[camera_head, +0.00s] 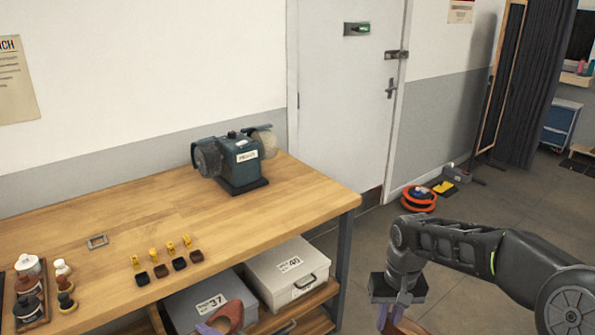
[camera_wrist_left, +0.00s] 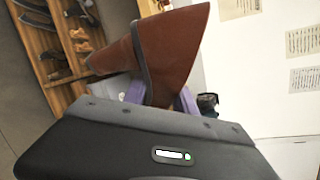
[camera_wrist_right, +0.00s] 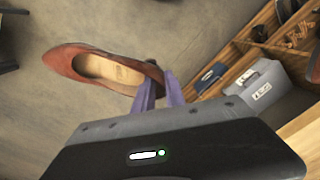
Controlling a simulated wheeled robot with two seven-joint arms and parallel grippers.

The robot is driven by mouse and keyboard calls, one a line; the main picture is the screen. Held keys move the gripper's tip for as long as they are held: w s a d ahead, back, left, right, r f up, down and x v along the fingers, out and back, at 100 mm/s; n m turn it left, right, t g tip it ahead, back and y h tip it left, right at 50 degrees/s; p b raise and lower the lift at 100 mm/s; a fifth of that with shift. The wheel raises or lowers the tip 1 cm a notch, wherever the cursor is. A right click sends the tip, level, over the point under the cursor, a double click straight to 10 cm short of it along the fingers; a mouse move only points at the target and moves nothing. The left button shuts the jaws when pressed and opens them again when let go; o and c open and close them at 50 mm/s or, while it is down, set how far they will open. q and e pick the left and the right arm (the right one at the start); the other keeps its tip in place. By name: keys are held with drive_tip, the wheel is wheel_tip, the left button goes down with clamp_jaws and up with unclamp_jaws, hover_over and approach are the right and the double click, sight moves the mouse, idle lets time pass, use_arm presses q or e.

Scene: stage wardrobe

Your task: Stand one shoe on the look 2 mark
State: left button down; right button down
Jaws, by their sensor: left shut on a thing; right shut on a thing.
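My left gripper (camera_wrist_left: 161,94) is shut on a red-brown shoe (camera_wrist_left: 172,45), seen close up in the left wrist view. The same shoe shows at the bottom edge of the head view (camera_head: 230,314), in front of the bench. My right gripper (camera_wrist_right: 158,90) is shut on another red-brown shoe (camera_wrist_right: 75,64) with a tan insole. In the right wrist view this shoe is held over grey floor, its opening facing the camera. In the head view my right gripper (camera_head: 391,318) is cut off by the bottom edge. I cannot make out a look 2 mark.
A wooden bench (camera_head: 110,225) carries a green-grey polishing machine (camera_head: 238,160), bottles and small brushes. Grey boxes labelled 37 (camera_head: 185,302) and 40 (camera_head: 285,270) sit on its lower shelf. An orange ring-shaped item (camera_head: 419,199) lies by the door (camera_head: 345,90). Floor at right is mostly clear.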

idle(0.3)
